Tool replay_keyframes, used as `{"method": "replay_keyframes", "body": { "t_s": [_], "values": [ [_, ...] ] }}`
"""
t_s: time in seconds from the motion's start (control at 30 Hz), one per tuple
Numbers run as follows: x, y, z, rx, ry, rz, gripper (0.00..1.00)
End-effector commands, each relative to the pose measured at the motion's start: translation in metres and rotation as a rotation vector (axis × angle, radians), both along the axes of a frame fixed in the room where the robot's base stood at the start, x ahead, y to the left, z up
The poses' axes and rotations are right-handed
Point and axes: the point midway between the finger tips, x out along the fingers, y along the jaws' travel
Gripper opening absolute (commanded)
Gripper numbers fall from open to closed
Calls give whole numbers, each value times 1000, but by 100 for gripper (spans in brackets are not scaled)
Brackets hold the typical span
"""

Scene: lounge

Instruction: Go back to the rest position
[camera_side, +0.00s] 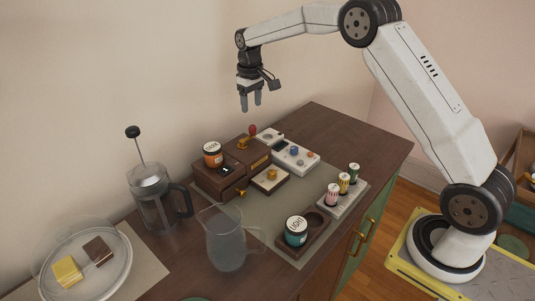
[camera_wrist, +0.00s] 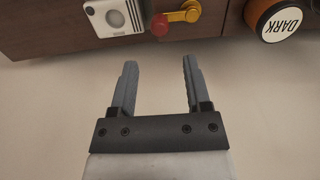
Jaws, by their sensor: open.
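My gripper (camera_side: 251,103) hangs fingers down in the side view, high above the back of the dark wooden cabinet top (camera_side: 342,134). Its two grey fingers are apart with nothing between them. In the wrist view my gripper (camera_wrist: 157,85) is also open and empty, with pale wall or surface behind the fingers. The wrist view shows a yellow crank with a red knob (camera_wrist: 160,25), a white device (camera_wrist: 113,16) and an orange jar labelled DARK (camera_wrist: 276,20) beyond the fingertips. My gripper touches none of these.
A wooden drawer box (camera_side: 220,181), a control panel (camera_side: 295,156), small spools (camera_side: 344,182), a LIGHT jar (camera_side: 296,231), a clear pitcher (camera_side: 226,238), a French press (camera_side: 155,197) and a domed plate (camera_side: 84,262) crowd the top. The cabinet's back right is bare.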

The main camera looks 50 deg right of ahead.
Motion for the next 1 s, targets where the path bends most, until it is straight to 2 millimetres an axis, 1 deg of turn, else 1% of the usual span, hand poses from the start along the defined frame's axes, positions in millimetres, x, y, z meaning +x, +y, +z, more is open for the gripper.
{"method": "replay_keyframes", "body": {
  "t_s": [0.27, 0.47, 0.67, 0.87, 1.0],
  "values": [
    [-1, 1, 0, 0, -1, 0, 62],
    [-10, 7, 1, -2, -11, 1, 62],
    [-31, 19, 1, -5, -36, 1, 62],
    [-63, 35, -1, -8, -68, 1, 62],
    [-88, 44, -4, -9, -89, 0, 62]
  ]
}}
